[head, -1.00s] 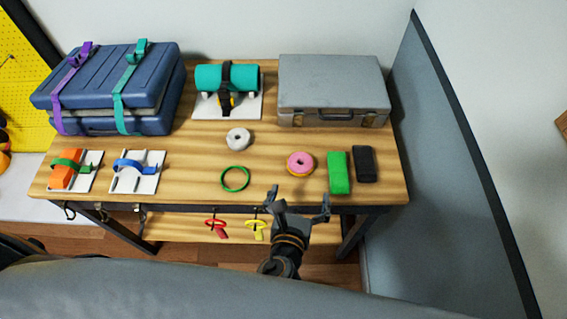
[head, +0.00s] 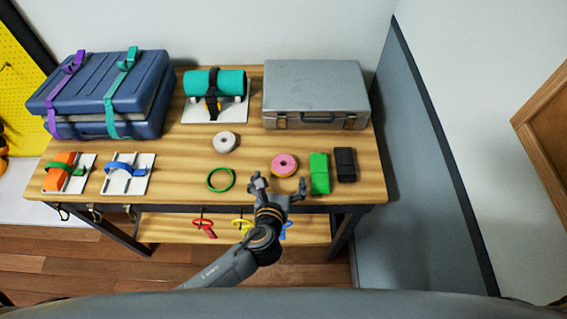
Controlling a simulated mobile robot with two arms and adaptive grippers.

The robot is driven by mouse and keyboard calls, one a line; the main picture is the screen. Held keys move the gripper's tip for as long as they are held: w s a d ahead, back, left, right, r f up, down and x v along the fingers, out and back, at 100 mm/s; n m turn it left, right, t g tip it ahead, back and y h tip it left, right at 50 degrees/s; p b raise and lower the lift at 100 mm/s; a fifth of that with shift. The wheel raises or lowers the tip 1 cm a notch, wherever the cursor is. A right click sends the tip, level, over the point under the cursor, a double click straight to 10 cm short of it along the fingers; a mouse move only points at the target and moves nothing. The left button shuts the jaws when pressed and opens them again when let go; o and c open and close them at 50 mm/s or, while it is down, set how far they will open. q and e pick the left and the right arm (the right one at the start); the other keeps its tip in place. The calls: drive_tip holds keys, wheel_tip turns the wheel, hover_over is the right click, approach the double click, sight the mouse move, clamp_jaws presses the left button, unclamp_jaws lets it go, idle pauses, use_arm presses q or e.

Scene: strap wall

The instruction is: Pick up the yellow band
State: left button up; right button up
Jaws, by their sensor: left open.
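The yellow band (head: 241,226) hangs from a hook under the front edge of the workbench, between a red band (head: 204,228) on its left and a blue band (head: 288,229) on its right. My left gripper (head: 277,187) is open and empty, fingers pointing away from me, at the bench's front edge. In the picture it is up and to the right of the yellow band and apart from it. My left wrist hides part of the blue band. My right gripper is not in view.
On the workbench (head: 265,150) lie a green ring (head: 220,180), a pink-and-yellow roll (head: 284,165), a green block (head: 319,173) and a black block (head: 345,165). Cases stand at the back. A grey partition (head: 420,170) stands to the right.

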sight(283, 167)
use_arm(q)
drive_tip(key=x, duration=0.5)
drive_tip(key=shift+f, duration=0.3)
drive_tip(key=c, duration=0.8)
